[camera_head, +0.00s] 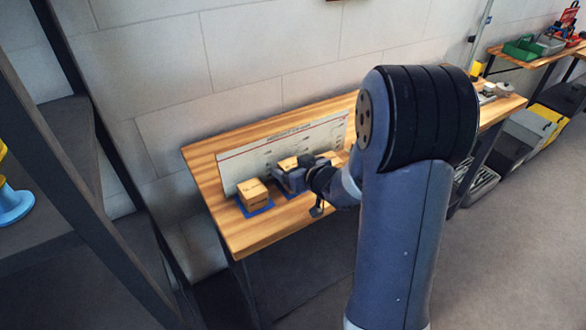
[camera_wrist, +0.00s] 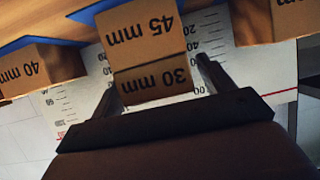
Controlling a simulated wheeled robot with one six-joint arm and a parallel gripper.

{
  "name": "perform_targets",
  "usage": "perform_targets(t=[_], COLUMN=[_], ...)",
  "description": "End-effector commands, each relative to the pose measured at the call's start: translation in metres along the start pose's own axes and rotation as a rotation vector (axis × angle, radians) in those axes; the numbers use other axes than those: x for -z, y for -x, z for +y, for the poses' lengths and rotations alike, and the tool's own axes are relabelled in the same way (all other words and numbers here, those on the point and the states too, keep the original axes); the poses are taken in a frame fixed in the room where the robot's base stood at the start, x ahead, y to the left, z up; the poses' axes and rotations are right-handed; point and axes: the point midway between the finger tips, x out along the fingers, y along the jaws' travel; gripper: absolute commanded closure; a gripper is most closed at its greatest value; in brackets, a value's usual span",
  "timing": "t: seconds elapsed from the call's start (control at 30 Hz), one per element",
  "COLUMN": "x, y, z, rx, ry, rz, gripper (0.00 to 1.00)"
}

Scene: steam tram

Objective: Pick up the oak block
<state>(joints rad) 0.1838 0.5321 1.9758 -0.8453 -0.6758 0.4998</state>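Several light-brown wooden blocks stand on the bench. In the wrist view, faces marked 45 mm (camera_wrist: 140,35) and 30 mm (camera_wrist: 155,83) lie straight ahead; I cannot tell whether they belong to one block or two. A block marked 40 mm (camera_wrist: 35,70) is at left and another block (camera_wrist: 275,18) at right. No label names oak. My gripper (camera_wrist: 155,78) is open, its fingers either side of the 30 mm face, with narrow gaps showing. In the head view my gripper (camera_head: 290,183) is at a block (camera_head: 288,163), partly hiding it; a left block (camera_head: 252,190) stands clear.
The blocks stand on blue pads (camera_head: 257,210) on a wooden bench (camera_head: 250,238). A white scale board (camera_head: 285,148) stands upright close behind them. A dark shelf frame (camera_head: 100,150) is at left. The bench's front left is bare.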

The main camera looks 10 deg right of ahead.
Motion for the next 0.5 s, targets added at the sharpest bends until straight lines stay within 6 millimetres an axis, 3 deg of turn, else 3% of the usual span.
perform_targets(t=[0.5], x=[0.0001], y=[0.0004], z=[0.0001], rx=[0.0], ry=[0.0], rz=[0.0], gripper=[0.67])
